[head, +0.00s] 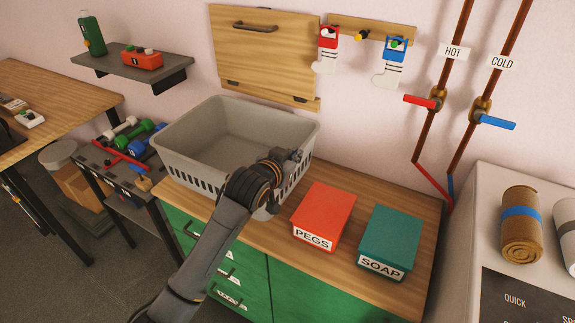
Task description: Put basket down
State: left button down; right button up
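A grey, empty laundry basket (215,160) with slotted sides is over the left part of the wooden counter (262,236). It looks roughly level and appears to rest on the counter, though my arm hides part of its lower front edge. My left gripper (287,160) is at the basket's front right side, close against the wall. The wrist covers the fingertips' contact, so I cannot tell whether the fingers are shut on the basket. My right gripper is not in view.
A red PEGS box (323,215) and a teal SOAP box (390,240) stand right of the basket. A wooden fold-up panel (262,55) is on the wall behind. Dumbbells (135,135) lie on a rack at left. A white appliance (487,215) stands at right.

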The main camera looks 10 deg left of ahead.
pick_arm(q)
jog(key=shift+w+a+f+p, duration=0.25)
jog(key=shift+a+f, duration=0.05)
jog(key=shift+f, duration=0.6)
jog(key=shift+w+a+f+p, duration=0.25)
jog(key=shift+a+f+p, duration=0.05)
jog(key=shift+f, duration=0.6)
jog(key=shift+w+a+f+p, duration=0.25)
jog(key=shift+a+f, duration=0.05)
jog(key=shift+f, duration=0.75)
jog(key=c, duration=1.5)
grip_release()
jog(key=shift+f, duration=0.1)
jog(key=shift+s, duration=0.1)
